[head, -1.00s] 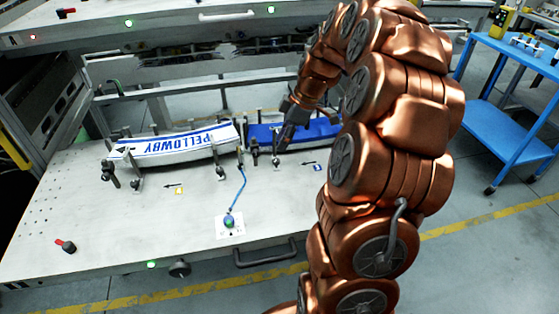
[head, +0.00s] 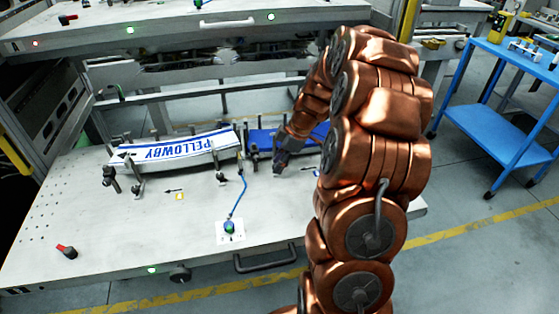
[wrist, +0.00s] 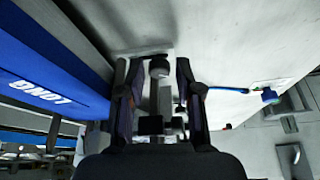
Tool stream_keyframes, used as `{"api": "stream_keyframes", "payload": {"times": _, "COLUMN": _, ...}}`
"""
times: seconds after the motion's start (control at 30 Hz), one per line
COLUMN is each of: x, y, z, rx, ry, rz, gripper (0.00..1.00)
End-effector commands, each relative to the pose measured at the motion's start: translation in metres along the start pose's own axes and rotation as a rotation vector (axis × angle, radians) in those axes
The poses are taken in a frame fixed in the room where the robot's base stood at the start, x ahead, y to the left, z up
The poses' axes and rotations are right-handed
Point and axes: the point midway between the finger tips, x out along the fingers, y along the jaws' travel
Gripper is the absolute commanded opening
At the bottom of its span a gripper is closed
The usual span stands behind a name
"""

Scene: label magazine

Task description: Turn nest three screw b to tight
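My gripper (head: 281,160) is at the front edge of the right-hand nest, which holds a blue label strip (head: 262,136). In the wrist view my gripper (wrist: 153,66) has its two fingers apart, one on each side of a small clamp screw with a round grey head (wrist: 158,68). A gap shows beside the head, so the fingers do not look closed on it. The blue strip with white letters (wrist: 40,88) lies left of the fingers there. In the head view my gripper hides this screw. I cannot read the nest's number.
A white curved PELLOWBY strip (head: 180,151) sits in the left nest with several clamps. A blue cable runs to a green-topped button (head: 230,227) on the bench (head: 110,235). A red-tipped knob (head: 66,251) lies front left. A blue cart (head: 500,130) stands right.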

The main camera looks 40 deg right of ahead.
Motion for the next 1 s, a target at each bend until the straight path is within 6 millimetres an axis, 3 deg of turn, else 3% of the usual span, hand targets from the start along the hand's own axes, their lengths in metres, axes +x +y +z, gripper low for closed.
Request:
{"api": "stream_keyframes", "payload": {"times": 0.2, "x": 0.0, "y": 0.0005, "z": -0.0002, "rx": 0.0, "ry": 0.0, "rz": 0.002, "gripper": 0.34}}
{"api": "stream_keyframes", "payload": {"times": 0.53, "x": -0.0003, "y": 0.0006, "z": -0.0002, "rx": 0.0, "ry": 0.0, "rz": 0.002, "gripper": 0.0}}
{"api": "stream_keyframes", "payload": {"times": 1.0, "x": 0.0005, "y": -0.0001, "z": 0.0, "rx": 0.061, "ry": 0.001, "rz": 0.031, "gripper": 0.0}}
